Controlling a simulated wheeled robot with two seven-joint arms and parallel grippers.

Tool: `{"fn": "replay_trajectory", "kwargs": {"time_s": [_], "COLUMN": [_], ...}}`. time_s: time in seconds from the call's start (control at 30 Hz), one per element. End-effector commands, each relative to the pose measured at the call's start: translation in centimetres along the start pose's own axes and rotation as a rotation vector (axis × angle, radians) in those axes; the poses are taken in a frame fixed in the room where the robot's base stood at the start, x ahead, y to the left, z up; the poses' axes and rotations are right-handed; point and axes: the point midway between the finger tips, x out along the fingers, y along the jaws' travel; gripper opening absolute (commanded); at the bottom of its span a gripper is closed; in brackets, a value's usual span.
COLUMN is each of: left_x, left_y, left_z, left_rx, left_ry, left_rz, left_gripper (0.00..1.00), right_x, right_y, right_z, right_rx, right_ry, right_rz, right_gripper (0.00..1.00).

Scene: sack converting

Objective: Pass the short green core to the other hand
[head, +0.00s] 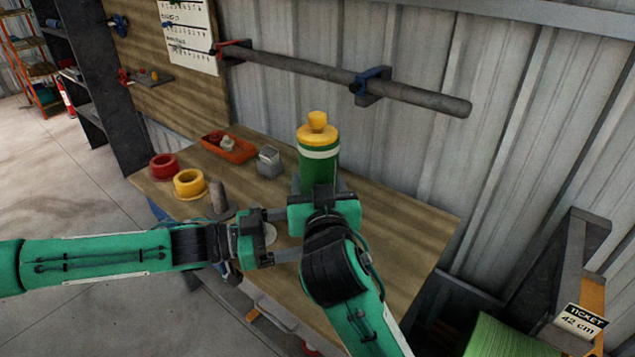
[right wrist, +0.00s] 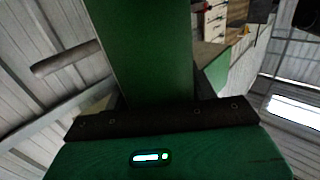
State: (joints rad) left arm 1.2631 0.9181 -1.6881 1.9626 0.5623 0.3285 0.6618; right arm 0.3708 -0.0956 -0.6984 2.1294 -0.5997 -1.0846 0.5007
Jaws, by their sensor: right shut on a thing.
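My right gripper (head: 318,186) is shut on the short green core (right wrist: 138,55), which stands up from the jaws and fills the middle of the right wrist view. In the head view, dark green shows between and above the fingers, with a pale band and a yellow top (head: 317,128) over it. I cannot tell whether the yellow top belongs to the core or to a bottle behind it. My left gripper (head: 268,238) comes in from the left, with its fingers apart and empty, close beside my right gripper and not touching the core.
The wooden bench (head: 405,225) holds a red ring (head: 164,166), a yellow ring (head: 189,184), a grey cylinder (head: 217,196), an orange tray (head: 240,152) and a grey block (head: 269,162). A long grey bar (head: 425,100) is on the wall behind. The bench's right side is clear.

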Motion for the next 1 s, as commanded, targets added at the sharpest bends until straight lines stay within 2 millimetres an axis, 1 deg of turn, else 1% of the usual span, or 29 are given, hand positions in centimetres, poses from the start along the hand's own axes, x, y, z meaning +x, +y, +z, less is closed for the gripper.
{"fn": "replay_trajectory", "kwargs": {"time_s": [0.03, 0.1, 0.3, 0.4, 0.5, 0.67, 0.77, 0.87, 0.97, 1.0], "left_x": [-1.2, -2.6, -6.1, -7.4, -8.3, -8.9, -9.0, -9.5, -10.3, -10.8], "left_y": [-0.1, -0.1, -0.1, -0.1, -0.1, -0.5, -1.9, -4.2, -7.1, -8.2], "left_z": [-0.1, 0.0, 0.0, 0.0, 0.0, 0.4, 1.6, 3.6, 6.5, 7.8], "left_rx": [0.000, 0.001, 0.001, 0.001, 0.000, -0.004, -0.014, -0.029, -0.051, -0.062], "left_ry": [-0.001, -0.001, 0.000, 0.000, 0.000, 0.000, -0.001, -0.004, -0.013, -0.018], "left_rz": [-0.004, -0.004, -0.002, -0.001, -0.001, -0.013, -0.053, -0.126, -0.221, -0.263], "left_gripper": [0.82, 0.82, 0.82, 0.82, 0.82, 0.82, 0.82, 0.82, 0.82, 0.82], "right_x": [0.0, 0.0, 0.0, 0.0, 0.0, 0.0, 0.0, 0.0, 0.0, 0.0], "right_y": [0.0, 0.0, 0.0, 0.0, 0.0, 0.0, 0.0, 0.0, 0.0, 0.0], "right_z": [-0.1, -0.1, -0.1, -0.1, -0.1, -0.1, -0.1, -0.1, -0.1, -0.1], "right_rx": [0.000, 0.000, 0.000, 0.000, 0.000, 0.000, 0.000, 0.000, 0.000, 0.000], "right_ry": [0.002, 0.002, 0.002, 0.002, 0.002, 0.002, 0.002, 0.002, 0.002, 0.002], "right_rz": [0.000, 0.000, 0.000, 0.000, 0.000, 0.000, 0.000, 0.000, 0.000, 0.000], "right_gripper": [0.19, 0.19, 0.19, 0.19, 0.19, 0.19, 0.19, 0.19, 0.19, 0.19]}}
